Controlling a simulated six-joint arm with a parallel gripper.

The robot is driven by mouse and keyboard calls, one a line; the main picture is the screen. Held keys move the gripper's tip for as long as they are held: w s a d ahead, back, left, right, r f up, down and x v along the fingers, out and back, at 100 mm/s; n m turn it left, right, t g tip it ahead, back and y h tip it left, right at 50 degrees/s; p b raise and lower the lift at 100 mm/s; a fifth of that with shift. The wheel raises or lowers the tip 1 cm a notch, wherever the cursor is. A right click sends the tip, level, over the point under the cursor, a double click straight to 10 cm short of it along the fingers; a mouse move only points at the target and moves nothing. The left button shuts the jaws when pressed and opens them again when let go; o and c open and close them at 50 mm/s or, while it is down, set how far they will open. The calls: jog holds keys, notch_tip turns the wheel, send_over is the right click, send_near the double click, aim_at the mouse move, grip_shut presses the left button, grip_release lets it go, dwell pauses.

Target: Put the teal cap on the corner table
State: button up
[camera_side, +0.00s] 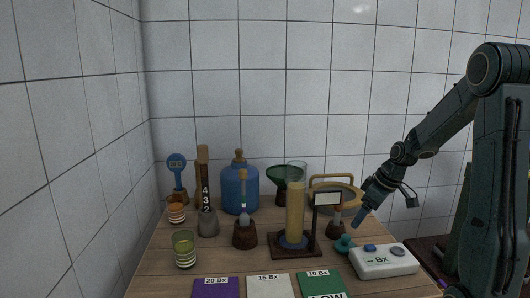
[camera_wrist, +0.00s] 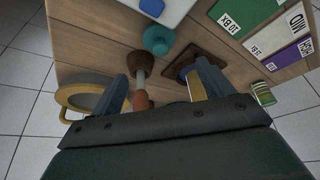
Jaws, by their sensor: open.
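The teal cap (camera_side: 344,243) is a small round piece with a narrower knob. It rests on the wooden table (camera_side: 216,262), between the dark cylinder stand and a white device. It also shows near the top middle of the wrist view (camera_wrist: 158,40). My gripper (camera_side: 358,218) is open above the table's right side, a little above and to the right of the cap. In the wrist view its two fingers (camera_wrist: 162,86) are spread apart, with the cap beyond them. The wooden table stands in the room's corner; I cannot tell whether it is the corner table.
Coloured cards (camera_side: 268,287) line the front. A dark surface (camera_side: 428,250) lies beyond the right edge.

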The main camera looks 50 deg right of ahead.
jog(key=shift+s+r, duration=0.15)
jog(key=shift+r, duration=0.1)
jog(key=shift+a, duration=0.1)
dwell(0.4)
jog(key=a+r, duration=0.4)
jog(key=a, duration=0.3)
jog(key=a+r, duration=0.4)
jog(key=a, duration=0.3)
jog(key=s+a+r+t, duration=0.1)
jog(key=s+a+r, duration=0.2)
jog(key=s+a, duration=0.6)
jog(key=shift+s+a, duration=0.35)
jog(key=shift+a, duration=0.65)
